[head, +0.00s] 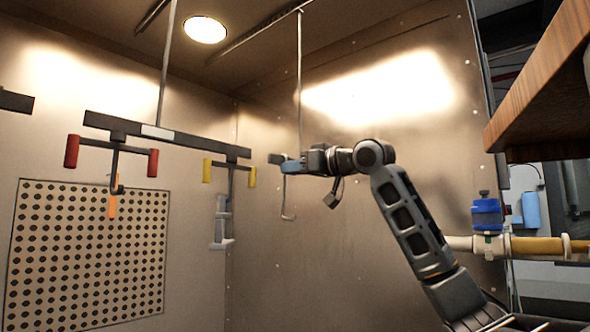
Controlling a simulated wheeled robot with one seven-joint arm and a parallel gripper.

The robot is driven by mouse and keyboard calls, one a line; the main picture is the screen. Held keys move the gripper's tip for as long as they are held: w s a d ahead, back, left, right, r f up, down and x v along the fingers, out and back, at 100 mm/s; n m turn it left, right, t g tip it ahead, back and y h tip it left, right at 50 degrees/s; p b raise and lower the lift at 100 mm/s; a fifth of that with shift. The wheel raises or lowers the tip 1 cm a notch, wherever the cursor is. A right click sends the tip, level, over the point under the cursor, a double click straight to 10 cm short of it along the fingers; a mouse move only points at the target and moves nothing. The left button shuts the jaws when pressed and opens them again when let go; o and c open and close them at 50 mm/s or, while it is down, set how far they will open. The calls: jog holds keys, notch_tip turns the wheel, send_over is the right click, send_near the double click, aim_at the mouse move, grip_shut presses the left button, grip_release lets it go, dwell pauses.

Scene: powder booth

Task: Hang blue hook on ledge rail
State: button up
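My gripper (297,165) is in the middle of the head view, at the end of my arm reaching in from the lower right. It appears shut on the blue handle of the blue hook (287,197), whose thin grey shank hangs down and curls at the bottom. Part of the handle is hidden by the fingers. A dark hanging rail (190,139) with a pale label is to the left, its right end a little apart from the gripper in the picture. A red-handled hook (114,160) and a yellow-handled hook (230,175) hang on it. Which rail is the ledge rail, I cannot tell.
Thin rods (299,80) come down from the booth ceiling. A perforated panel (60,250) covers the left wall, with an orange piece (112,206) before it. A wooden shelf edge (540,85) and a yellow pipe with a blue valve (487,214) are at the right.

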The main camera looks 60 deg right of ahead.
grip_shut()
jog(key=shift+s+r+p, duration=0.15)
jog(key=shift+r+p, duration=1.45)
jog(key=shift+r, duration=0.3)
jog(key=v, duration=0.9)
jog(key=shift+b, duration=0.45)
